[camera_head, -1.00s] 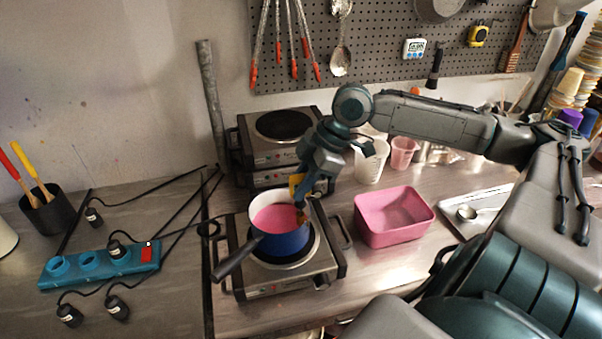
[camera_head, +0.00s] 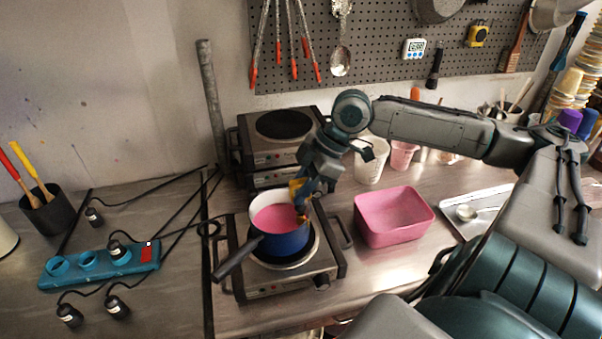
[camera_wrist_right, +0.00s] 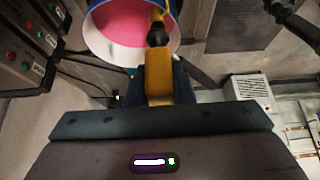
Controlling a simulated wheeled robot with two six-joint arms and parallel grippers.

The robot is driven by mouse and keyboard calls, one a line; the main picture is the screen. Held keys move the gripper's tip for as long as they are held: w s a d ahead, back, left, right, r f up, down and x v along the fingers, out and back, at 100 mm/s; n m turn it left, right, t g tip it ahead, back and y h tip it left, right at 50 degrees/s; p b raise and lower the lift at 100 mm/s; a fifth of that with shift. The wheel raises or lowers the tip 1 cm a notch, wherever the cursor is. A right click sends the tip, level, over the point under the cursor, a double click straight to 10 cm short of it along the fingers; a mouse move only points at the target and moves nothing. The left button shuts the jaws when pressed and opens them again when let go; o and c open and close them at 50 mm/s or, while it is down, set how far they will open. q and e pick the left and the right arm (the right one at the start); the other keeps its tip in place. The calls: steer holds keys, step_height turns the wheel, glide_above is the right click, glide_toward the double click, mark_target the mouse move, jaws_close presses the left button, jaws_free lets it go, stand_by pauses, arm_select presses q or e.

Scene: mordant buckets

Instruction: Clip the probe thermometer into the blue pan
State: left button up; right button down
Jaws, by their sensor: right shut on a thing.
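The blue pan (camera_head: 285,243) has a white inside and holds pink liquid. It stands on the front hot plate (camera_head: 262,285) with its dark handle toward the lower left. My right gripper (camera_head: 302,204) is at the pan's right rim, shut on the yellow probe thermometer (camera_wrist_right: 158,75). In the right wrist view the thermometer runs from between the fingers to a dark part at the rim, and a yellow part reaches over the pan (camera_wrist_right: 98,40). Whether the clip grips the rim I cannot tell. My left gripper is not in view.
Stacked hot plates (camera_head: 277,128) stand behind the pan. A pink tub (camera_head: 394,235) is to its right, with white and pink cups behind. A blue power strip (camera_head: 100,266) with black cables lies at left. The counter in front of the tub is clear.

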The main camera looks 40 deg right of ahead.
steer(key=shift+f, duration=0.35)
stand_by(0.3)
steer(key=shift+f, duration=0.3)
steer(key=c, duration=1.2)
jaws_free()
steer(key=shift+o, duration=0.2)
